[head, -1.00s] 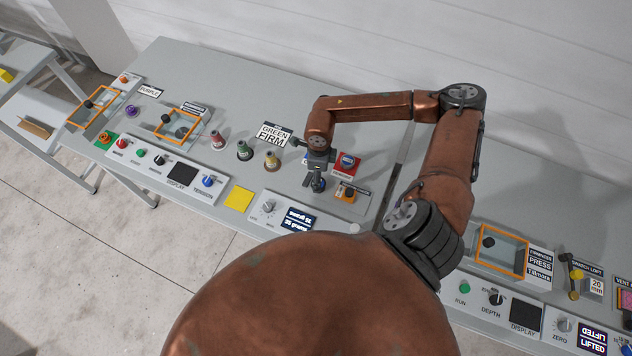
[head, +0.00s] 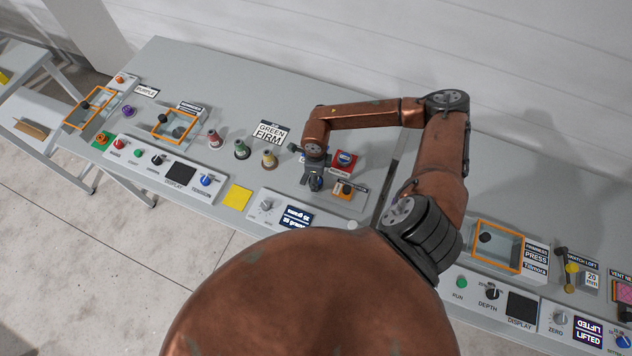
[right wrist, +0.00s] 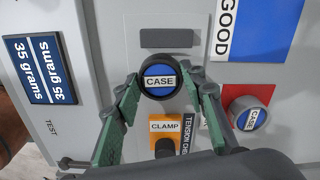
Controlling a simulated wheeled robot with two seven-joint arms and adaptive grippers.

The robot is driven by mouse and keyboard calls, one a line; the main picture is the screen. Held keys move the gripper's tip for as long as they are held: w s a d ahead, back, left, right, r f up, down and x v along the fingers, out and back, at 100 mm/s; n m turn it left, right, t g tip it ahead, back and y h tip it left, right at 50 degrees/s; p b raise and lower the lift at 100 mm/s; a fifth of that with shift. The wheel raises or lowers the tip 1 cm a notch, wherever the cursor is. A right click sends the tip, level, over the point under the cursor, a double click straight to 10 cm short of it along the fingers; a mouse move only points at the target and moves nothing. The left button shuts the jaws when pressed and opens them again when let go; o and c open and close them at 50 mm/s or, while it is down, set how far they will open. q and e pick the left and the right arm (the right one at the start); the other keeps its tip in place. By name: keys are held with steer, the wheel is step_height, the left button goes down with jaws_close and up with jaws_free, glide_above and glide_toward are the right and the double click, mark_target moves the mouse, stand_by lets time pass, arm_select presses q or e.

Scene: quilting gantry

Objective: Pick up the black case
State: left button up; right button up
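The black case (right wrist: 160,81) is a short round piece with a blue top and a white "CASE" label. In the right wrist view it stands upright between the green fingers of my right gripper (right wrist: 161,78). The fingers are open on either side of it, with a narrow gap visible at least on the right. In the head view my right gripper (head: 314,183) is low over the table and mostly hides the case. My left gripper is not in view.
An orange CLAMP panel (right wrist: 163,125) with a black knob lies just beside the black case. A "35 grams" display (right wrist: 41,68) is at left. Thread spools (head: 241,150) stand left of my gripper.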

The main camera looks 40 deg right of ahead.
steer(key=c, duration=0.6)
